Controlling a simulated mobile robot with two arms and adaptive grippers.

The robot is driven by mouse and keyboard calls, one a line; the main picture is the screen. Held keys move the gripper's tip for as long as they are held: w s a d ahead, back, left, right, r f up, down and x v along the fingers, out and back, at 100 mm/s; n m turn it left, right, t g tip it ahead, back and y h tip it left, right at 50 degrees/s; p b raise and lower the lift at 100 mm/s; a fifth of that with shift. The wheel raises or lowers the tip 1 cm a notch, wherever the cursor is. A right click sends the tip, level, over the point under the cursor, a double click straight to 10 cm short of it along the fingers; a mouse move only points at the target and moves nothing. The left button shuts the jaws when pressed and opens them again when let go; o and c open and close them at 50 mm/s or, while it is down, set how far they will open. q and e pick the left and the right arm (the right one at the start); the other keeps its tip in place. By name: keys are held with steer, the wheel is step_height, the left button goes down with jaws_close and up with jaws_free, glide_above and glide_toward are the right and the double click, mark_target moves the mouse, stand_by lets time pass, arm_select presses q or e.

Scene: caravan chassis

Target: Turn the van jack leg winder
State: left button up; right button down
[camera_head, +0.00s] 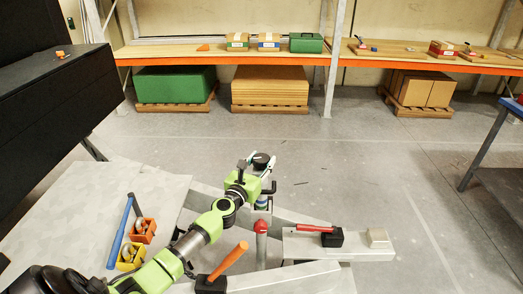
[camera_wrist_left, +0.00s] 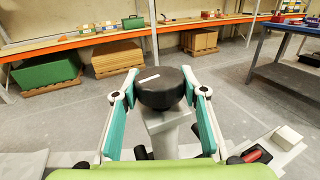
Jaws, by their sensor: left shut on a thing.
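The jack leg winder has a round black top (camera_head: 261,159) on a pale post, at the front of the grey chassis frame. In the left wrist view the black winder top (camera_wrist_left: 160,90) bears a white mark and sits between the teal finger pads. My left gripper (camera_head: 260,168) is shut on the winder top, one finger on each side. It also shows from close up in the left wrist view (camera_wrist_left: 160,84). The lower part of the winder is partly hidden by the gripper in the head view. My right gripper is not in view.
A blue bar (camera_head: 120,230) and orange and yellow coupling parts (camera_head: 142,230) lie at left. A shelf (camera_head: 270,55) with boxes runs along the back.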

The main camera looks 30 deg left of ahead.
arm_select(q)
steer(key=shift+d+r+n+g+y+p, duration=0.15)
steer(key=shift+n+g+y+p, duration=0.2)
steer(key=shift+n+y, duration=0.7)
steer(key=shift+f+n+g+y, duration=0.2)
steer(key=shift+n+g+y, duration=0.05)
steer(key=shift+y, duration=0.6)
steer(key=shift+f+n+g+y+b, duration=0.15)
steer(key=shift+n+g+y+b, duration=0.6)
steer(key=shift+y, duration=0.35)
steer(key=n+g+y+b, duration=0.3)
steer(key=n+y+b, duration=0.1)
steer(key=b, duration=0.2)
steer(key=shift+g+y+b, duration=0.35)
steer(key=shift+y+b, duration=0.05)
steer(key=shift+a+r+n+g+y+b, duration=0.25)
steer(key=shift+n+g+y+b, duration=0.4)
steer(key=shift+b, duration=0.25)
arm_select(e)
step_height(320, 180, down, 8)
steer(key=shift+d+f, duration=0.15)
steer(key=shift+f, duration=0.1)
arm_select(q)
steer(key=o, duration=1.2)
steer(key=shift+c, duration=0.2)
steer(key=shift+h, duration=0.25)
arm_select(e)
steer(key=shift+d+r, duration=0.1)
